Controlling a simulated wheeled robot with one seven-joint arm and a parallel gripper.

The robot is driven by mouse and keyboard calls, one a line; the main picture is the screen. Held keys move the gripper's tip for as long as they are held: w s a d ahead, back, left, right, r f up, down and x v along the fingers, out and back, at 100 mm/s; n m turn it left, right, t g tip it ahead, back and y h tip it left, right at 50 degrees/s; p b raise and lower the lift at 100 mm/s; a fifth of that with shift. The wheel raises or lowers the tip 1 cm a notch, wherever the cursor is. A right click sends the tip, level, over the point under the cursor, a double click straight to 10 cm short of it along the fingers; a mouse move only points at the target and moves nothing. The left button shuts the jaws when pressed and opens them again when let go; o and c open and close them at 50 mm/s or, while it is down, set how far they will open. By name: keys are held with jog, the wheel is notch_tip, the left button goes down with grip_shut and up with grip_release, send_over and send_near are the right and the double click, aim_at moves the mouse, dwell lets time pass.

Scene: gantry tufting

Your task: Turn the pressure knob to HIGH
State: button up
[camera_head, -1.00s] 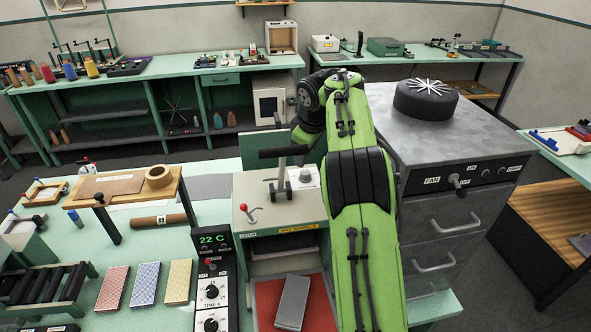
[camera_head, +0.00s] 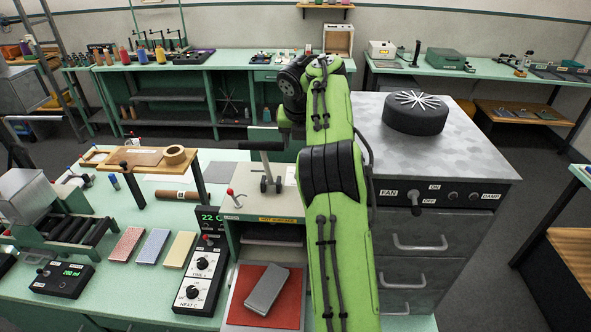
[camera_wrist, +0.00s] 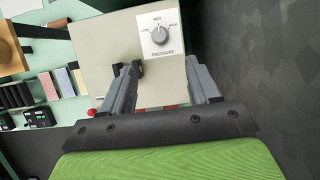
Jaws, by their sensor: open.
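The pressure knob (camera_wrist: 160,36) is a round grey dial on a white plate with LOW, MED and HIGH marks, in the upper middle of the wrist view. Its pointer looks turned to the upper left, but it is too small to be sure. The plate sits on the pale top of the press (camera_wrist: 105,45); the press also shows in the head view (camera_head: 246,204). My gripper (camera_wrist: 162,66) is open and empty. Its fingers are spread below the knob in the wrist view, apart from it. In the head view my arm hides the gripper and the knob.
A black-handled lever (camera_head: 262,147) stands on the press, close to my left finger in the wrist view. A red-tipped toggle (camera_head: 231,192) is at the press's left front. A grey drawer cabinet (camera_head: 440,150) with a black round object (camera_head: 413,115) stands to the right.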

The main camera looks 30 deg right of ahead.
jog(key=b+x, duration=0.2)
jog(key=x, duration=1.2)
jog(key=shift+w+f, duration=0.15)
jog(key=shift+f, duration=0.15)
jog(key=c, duration=1)
jog(key=m+p, duration=0.1)
jog(key=m, duration=0.1)
jog(key=m+g+p, duration=0.1)
jog(key=shift+a+r+m+h+p, duration=0.25)
jog(key=shift+m+h+p, duration=0.05)
jog(key=shift+h, duration=0.1)
jog(key=shift+m+p, duration=0.3)
jog(key=shift+d+f, duration=0.1)
jog(key=shift+f, duration=0.15)
jog(key=o, duration=1)
